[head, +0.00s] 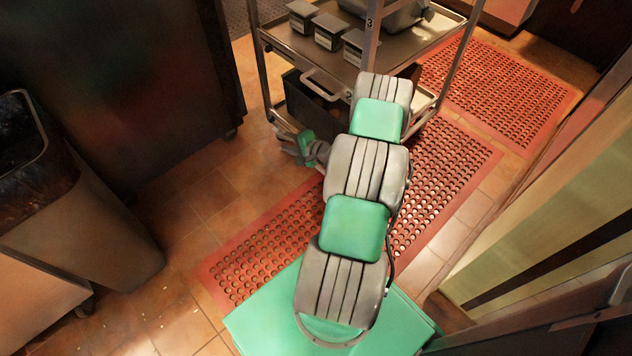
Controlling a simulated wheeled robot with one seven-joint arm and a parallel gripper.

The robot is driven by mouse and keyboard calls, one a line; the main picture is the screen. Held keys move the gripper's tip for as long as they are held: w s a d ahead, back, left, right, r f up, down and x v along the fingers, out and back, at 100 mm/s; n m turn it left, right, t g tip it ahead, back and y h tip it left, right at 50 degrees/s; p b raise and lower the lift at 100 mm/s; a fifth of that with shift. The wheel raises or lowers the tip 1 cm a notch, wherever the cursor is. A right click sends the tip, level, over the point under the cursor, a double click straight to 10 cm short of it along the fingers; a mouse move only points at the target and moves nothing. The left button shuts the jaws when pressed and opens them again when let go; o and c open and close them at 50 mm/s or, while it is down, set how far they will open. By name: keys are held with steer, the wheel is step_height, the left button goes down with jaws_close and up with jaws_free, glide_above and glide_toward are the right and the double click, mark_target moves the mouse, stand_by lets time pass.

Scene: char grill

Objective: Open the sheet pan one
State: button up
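My arm reaches forward from the bottom of the head view toward a metal cart. My gripper (282,133) shows small and partly hidden beyond the arm, low beside the cart's front left corner. Its fingers are too small to tell whether they are open or shut, and I see nothing clearly held. Nothing in view can be surely picked out as the sheet pan one. The metal cart (262,70) has an upper shelf (345,80) and a lower level, partly hidden by my arm.
Small lidded containers (328,32) and a metal pan (395,14) stand on the upper shelf. A dark bin (305,108) sits below. A trash bin (95,235) stands left. Red perforated mats (265,240) cover the tiled floor. A pale panel (560,225) bounds the right.

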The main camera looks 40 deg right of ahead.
mark_target(317, 166)
steer(key=s+d+f+m+t+h+b, duration=0.1)
steer(key=s+d+f+m+h+b, duration=0.3)
steer(key=f, duration=0.5)
steer(key=s+d+f+m+t+h+b, duration=0.1)
steer(key=s+d+f+m+h, duration=0.25)
steer(key=s+f+m, duration=0.4)
steer(key=shift+n+y, duration=0.35)
steer(key=shift+n, duration=0.2)
steer(key=b+x, duration=0.1)
steer(key=x, duration=0.3)
steer(key=f+b+x, duration=0.1)
steer(key=x, duration=0.3)
steer(key=shift+d+f+b, duration=0.1)
steer(key=shift+f+b, duration=0.05)
steer(key=shift+b, duration=0.15)
steer(key=shift+w+d, duration=0.15)
steer(key=shift+w, duration=0.3)
steer(key=shift+c, duration=0.5)
jaws_close()
